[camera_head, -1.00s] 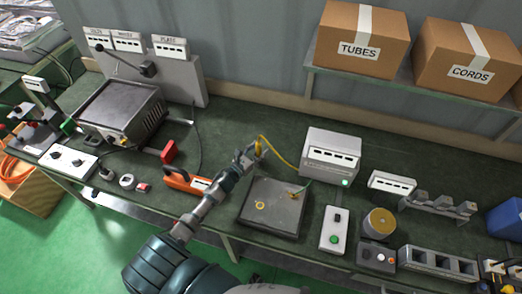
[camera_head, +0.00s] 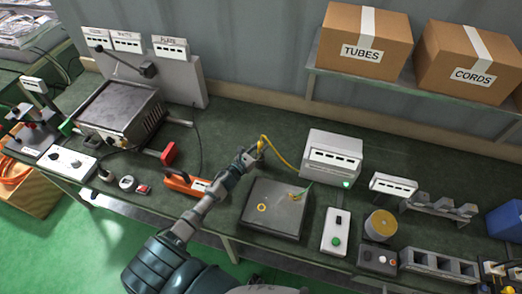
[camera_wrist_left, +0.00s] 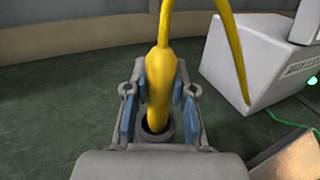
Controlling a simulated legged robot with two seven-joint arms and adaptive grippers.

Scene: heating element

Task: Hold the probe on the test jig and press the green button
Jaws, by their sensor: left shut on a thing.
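My left gripper (camera_head: 247,158) is shut on the yellow probe (camera_wrist_left: 158,88), whose yellow cable runs to the white meter box (camera_head: 332,157). In the left wrist view the probe stands upright between the blue pads, its lower end at a dark round holder (camera_wrist_left: 152,130); I cannot tell whether it is still inside. The dark square test jig plate (camera_head: 272,209) lies right of and in front of the gripper, with a yellow ring (camera_head: 262,207) and a brass-coloured clip (camera_head: 297,195) on it. The green button (camera_head: 335,241) is on a white switch box (camera_head: 340,219). My right gripper is not seen.
An orange-handled tool (camera_head: 186,184) lies just left of my left arm. A hot plate unit (camera_head: 119,112) stands at the left. A brass cylinder (camera_head: 379,224) and a grey slotted block (camera_head: 438,262) are at the right. Boxes sit on a shelf above.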

